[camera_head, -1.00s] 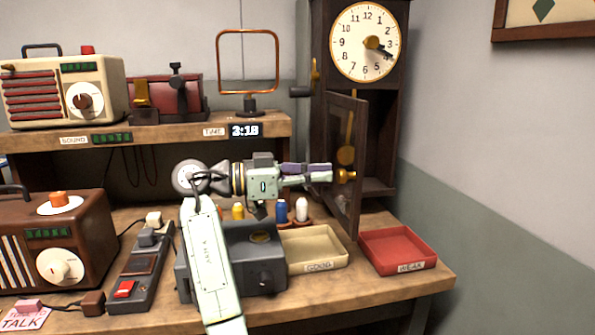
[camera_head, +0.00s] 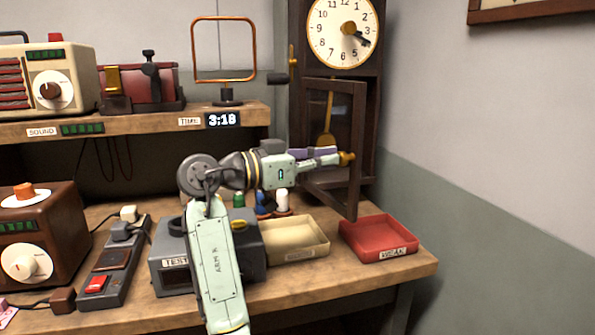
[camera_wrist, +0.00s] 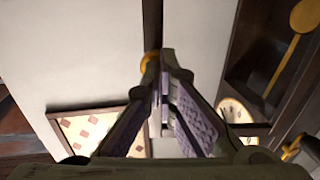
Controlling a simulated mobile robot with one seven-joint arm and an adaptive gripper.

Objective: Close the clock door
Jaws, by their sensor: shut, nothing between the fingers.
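The tall dark wooden clock (camera_head: 380,90) stands at the back right of the bench. Its glazed door (camera_head: 358,110) is hinged on the left and stands partly open, its free edge out in front of the case. A brass knob (camera_head: 347,157) sits on that edge. My gripper (camera_head: 336,158) is shut and empty, its fingertips at the knob on the left side of the door; I cannot tell if they touch. In the wrist view the shut fingertips (camera_wrist: 165,65) lie beside the dark door edge (camera_wrist: 152,22), with the knob (camera_wrist: 147,62) partly hidden behind them.
A red tray (camera_head: 380,252) and a cream tray (camera_head: 325,247) sit on the bench below the door. Small spools (camera_head: 282,202) and a grey tester (camera_head: 170,277) stand near my arm. A shelf with a wire loop (camera_head: 224,82) is left of the clock.

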